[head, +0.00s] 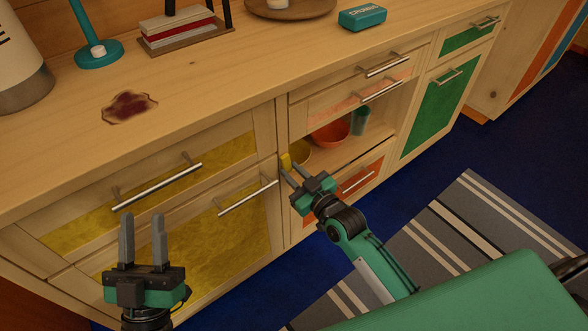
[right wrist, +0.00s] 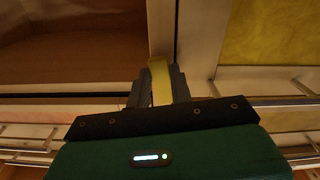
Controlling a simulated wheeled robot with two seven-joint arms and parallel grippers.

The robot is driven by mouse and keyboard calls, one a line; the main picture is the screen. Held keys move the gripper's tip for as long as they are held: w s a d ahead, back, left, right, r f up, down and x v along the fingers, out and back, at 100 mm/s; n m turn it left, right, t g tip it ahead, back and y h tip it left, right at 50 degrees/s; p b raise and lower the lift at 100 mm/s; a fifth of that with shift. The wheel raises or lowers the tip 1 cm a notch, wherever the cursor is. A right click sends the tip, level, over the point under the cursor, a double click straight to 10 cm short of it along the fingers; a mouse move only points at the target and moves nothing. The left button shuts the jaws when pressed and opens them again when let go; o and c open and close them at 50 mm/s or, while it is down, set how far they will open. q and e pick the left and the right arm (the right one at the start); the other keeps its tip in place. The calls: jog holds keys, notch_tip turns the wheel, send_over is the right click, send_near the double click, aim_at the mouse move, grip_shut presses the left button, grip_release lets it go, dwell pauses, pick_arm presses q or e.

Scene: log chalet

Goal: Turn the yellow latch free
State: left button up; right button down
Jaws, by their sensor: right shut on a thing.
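The yellow latch (head: 285,161) is a small block on the upright between the yellow door (head: 240,214) and the open shelf compartment. It also shows in the right wrist view (right wrist: 160,82), between the two dark fingers. My right gripper (head: 290,172) is shut on the latch, with a finger on each side of it. The latch's base is partly hidden by the fingers. My left gripper (head: 141,240) is open and empty, fingers up, in front of the yellow cabinet fronts at the left.
The open compartment holds an orange bowl (head: 331,133), a yellow bowl (head: 299,153) and a green cup (head: 361,120). Bar handles (head: 248,197) stick out from the fronts. The counter above carries a dark stain (head: 130,107) and a teal box (head: 362,18). A striped rug (head: 455,235) lies on the blue floor.

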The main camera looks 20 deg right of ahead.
jog(key=shift+r+m+p, duration=0.15)
jog(key=shift+m+p, duration=0.35)
jog(key=shift+p, duration=0.3)
jog(key=shift+a+m+p, duration=0.15)
jog(key=shift+m+p, duration=0.25)
jog(key=shift+p, duration=0.15)
pick_arm(q)
jog(key=s+d+f+g, duration=0.1)
jog(key=d+f+g, duration=0.3)
jog(key=f+g, duration=0.4)
notch_tip(320, 180, down, 6)
jog(key=shift+r+g+y, duration=0.25)
jog(key=shift+g+y, duration=0.15)
pick_arm(e)
jog(key=c, duration=1.2)
grip_release()
jog(key=shift+c, duration=0.2)
jog(key=shift+s, duration=0.1)
jog(key=shift+s, duration=0.2)
pick_arm(q)
jog(key=s+f+g, duration=0.1)
jog(key=f+g+p, duration=0.1)
jog(key=f, duration=0.1)
jog(key=s+f+g+y+p, duration=0.1)
jog(key=g, duration=0.1)
jog(key=shift+s+a+f+m, duration=0.3)
jog(key=shift+s+a+f, duration=0.05)
pick_arm(e)
jog(key=v, duration=1.3)
